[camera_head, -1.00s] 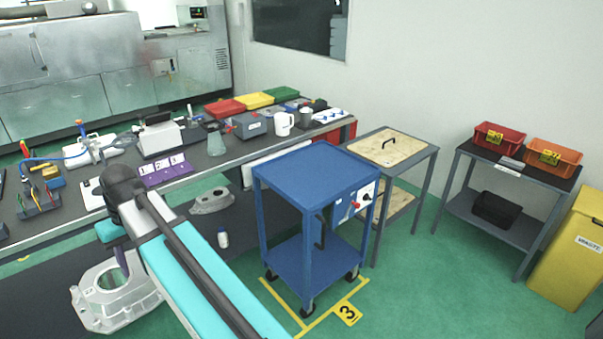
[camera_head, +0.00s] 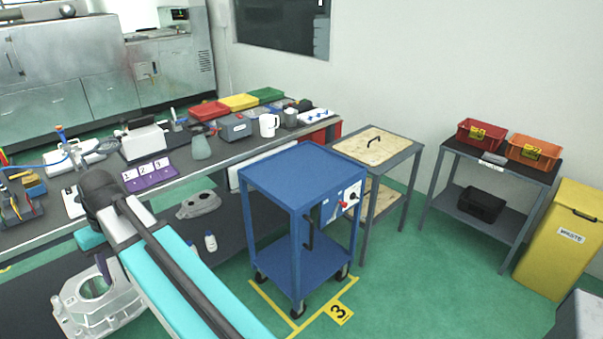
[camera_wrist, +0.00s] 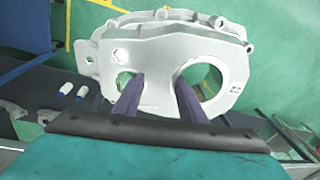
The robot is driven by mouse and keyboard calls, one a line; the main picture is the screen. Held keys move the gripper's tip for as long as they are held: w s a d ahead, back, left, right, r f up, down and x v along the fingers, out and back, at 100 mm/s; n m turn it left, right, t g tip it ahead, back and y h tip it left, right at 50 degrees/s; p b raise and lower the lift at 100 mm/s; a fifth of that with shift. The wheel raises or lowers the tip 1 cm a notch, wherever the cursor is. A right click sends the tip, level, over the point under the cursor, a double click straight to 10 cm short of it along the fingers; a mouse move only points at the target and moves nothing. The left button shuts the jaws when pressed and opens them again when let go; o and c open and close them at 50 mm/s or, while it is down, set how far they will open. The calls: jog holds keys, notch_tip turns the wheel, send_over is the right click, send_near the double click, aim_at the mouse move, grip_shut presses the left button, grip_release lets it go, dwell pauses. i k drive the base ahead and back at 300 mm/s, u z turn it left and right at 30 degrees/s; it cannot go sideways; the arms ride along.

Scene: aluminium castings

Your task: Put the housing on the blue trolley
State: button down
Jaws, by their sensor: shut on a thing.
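The housing (camera_head: 98,300) is a pale grey casting with a large round opening, at the lower left of the head view. In the wrist view the housing (camera_wrist: 160,52) fills the upper middle. My gripper (camera_wrist: 156,95) is shut on it, its two dark fingers reaching to the holes in its face. In the head view my arm hides most of the gripper. The blue trolley (camera_head: 297,172) stands right of my arm, with a bare top and a lower shelf. The housing is apart from the trolley, to its left.
A grey table with a wooden board (camera_head: 375,145) stands right of the trolley. A long workbench (camera_head: 225,148) with tools and bins runs behind. A casting (camera_head: 199,204) and small bottles (camera_head: 210,241) are on its lower level. Green floor is clear at right, before a yellow waste bin (camera_head: 570,240).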

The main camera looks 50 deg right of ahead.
aim_at(307, 173)
jog(key=z, duration=0.05)
jog(key=i, duration=0.95)
jog(key=u, duration=0.05)
